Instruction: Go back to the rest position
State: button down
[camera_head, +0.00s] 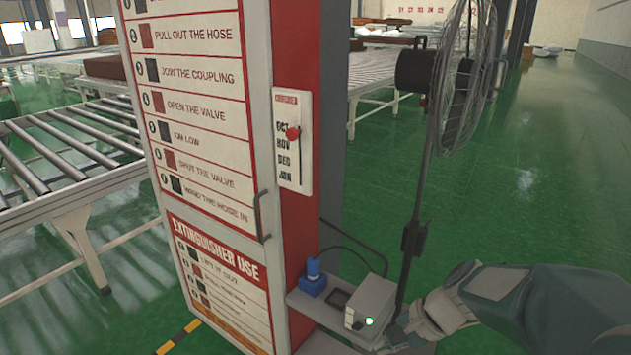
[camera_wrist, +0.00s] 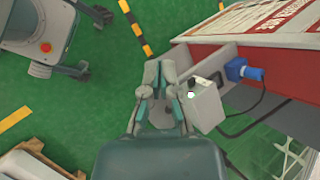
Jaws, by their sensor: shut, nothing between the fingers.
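My gripper shows in the wrist view (camera_wrist: 160,72), shut with nothing between its fingers. It is beside a small grey box (camera_wrist: 205,103) on a shelf of the red and white cabinet; I cannot tell whether they touch. In the head view my arm comes in from the lower right, and the fingertips are hidden or out of frame near the grey box (camera_head: 370,305). The grey box has a lit green light. A blue plug (camera_head: 313,278) stands on the shelf to its left and also shows in the wrist view (camera_wrist: 238,70).
The tall cabinet (camera_head: 205,130) with printed instructions stands close on the left. A standing fan (camera_head: 415,150) is just behind the shelf. Roller conveyors (camera_head: 60,150) lie beyond. Green floor (camera_head: 560,170) is open at the right. A pallet (camera_wrist: 35,155) lies lower left in the wrist view.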

jog(key=s+d+r+n+t+h, duration=0.3)
jog(key=s+r+n+t+h, duration=0.1)
jog(key=s+r+n+h, duration=0.3)
jog(key=s+r+n, duration=0.2)
jog(key=s+n, duration=0.1)
jog(key=s, duration=0.1)
jog(key=shift+s+r+n+t, duration=0.2)
jog(key=shift+n+t, duration=0.1)
jog(key=shift+n, duration=0.1)
jog(key=shift+a, duration=0.25)
dwell(0.4)
